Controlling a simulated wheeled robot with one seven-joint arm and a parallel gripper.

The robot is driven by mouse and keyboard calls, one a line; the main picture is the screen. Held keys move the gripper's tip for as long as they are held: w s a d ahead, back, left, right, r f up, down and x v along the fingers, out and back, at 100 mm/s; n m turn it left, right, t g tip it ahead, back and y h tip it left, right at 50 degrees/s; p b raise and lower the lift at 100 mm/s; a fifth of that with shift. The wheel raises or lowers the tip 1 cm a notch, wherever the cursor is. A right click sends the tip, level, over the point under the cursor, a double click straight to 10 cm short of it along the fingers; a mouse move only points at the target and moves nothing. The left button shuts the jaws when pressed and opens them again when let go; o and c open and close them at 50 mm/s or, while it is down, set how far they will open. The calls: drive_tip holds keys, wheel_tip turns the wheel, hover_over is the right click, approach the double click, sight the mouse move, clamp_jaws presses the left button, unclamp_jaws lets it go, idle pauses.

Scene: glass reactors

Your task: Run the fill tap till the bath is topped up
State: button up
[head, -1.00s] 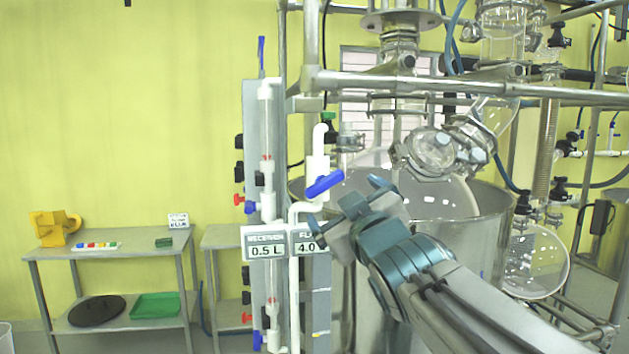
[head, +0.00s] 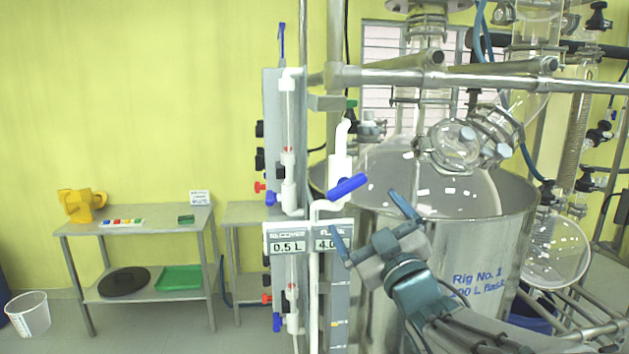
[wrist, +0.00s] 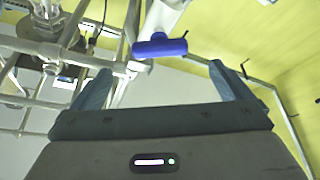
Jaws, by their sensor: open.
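The fill tap is a white pipe fitting (head: 341,150) with a blue lever handle (head: 347,187), standing at the left rim of the large steel bath (head: 460,250). The lever lies slightly tilted, right end higher. In the wrist view the blue handle (wrist: 159,46) shows ahead, between and beyond the fingers. My gripper (head: 371,228) is open and empty, below and right of the handle in the head view, apart from it. A round glass flask (head: 425,180) sits in the bath. The water level inside the bath cannot be made out.
Panel displays read "0.5 L" (head: 288,247) and about "4.0" (head: 325,244), the latter partly cut by my gripper. A steel rail (head: 480,80) crosses above the bath. A side table (head: 140,227) with a yellow object (head: 80,205) stands left; a bucket (head: 28,314) is on the floor.

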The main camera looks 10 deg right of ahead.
sight(349, 191)
drive_tip(key=p+x, duration=0.3)
drive_tip(key=x, duration=0.6)
drive_tip(key=shift+w, duration=0.2)
